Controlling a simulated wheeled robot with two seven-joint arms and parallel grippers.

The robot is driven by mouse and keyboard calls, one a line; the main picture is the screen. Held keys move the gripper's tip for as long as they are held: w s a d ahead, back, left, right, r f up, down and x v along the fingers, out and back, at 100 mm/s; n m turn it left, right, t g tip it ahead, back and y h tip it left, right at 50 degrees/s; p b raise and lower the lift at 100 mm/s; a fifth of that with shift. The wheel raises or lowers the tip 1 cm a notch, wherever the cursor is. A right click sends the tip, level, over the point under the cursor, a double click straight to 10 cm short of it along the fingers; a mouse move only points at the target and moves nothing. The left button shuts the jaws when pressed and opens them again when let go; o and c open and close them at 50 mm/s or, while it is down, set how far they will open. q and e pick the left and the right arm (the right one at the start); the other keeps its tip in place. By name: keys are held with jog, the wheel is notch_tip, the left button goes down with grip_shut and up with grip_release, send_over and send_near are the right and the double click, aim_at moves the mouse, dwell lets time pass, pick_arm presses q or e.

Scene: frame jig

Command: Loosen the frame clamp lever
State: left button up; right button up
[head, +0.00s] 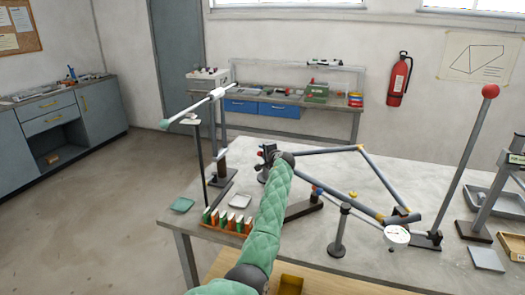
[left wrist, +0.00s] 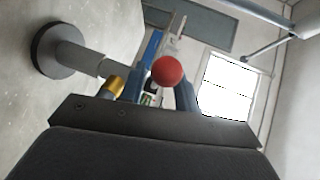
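My left gripper (head: 268,158) is at the end of my green padded arm, beside the left end of the tube frame (head: 328,150). In the left wrist view, a red ball knob (left wrist: 167,71) shows between the two blue-grey fingers of my left gripper (left wrist: 163,92). The fingers stand apart, and background shows between them below the knob. Whether they touch the knob is not clear. The stem below the knob is hidden. In the head view my arm and hand cover most of the clamp there. My right gripper is not in view.
The frame's tubes stand over the grey table (head: 375,255). A tall lever with a red knob (head: 490,91) rises at the right. A dial gauge (head: 397,236) and a grey post (head: 340,232) stand in front. A rack of coloured blocks (head: 228,222) is left of my arm.

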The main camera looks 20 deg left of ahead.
pick_arm(q)
jog(key=shift+w+a+f, duration=0.15)
jog(key=shift+w+a, duration=0.2)
grip_shut()
jog(key=shift+a, duration=0.15)
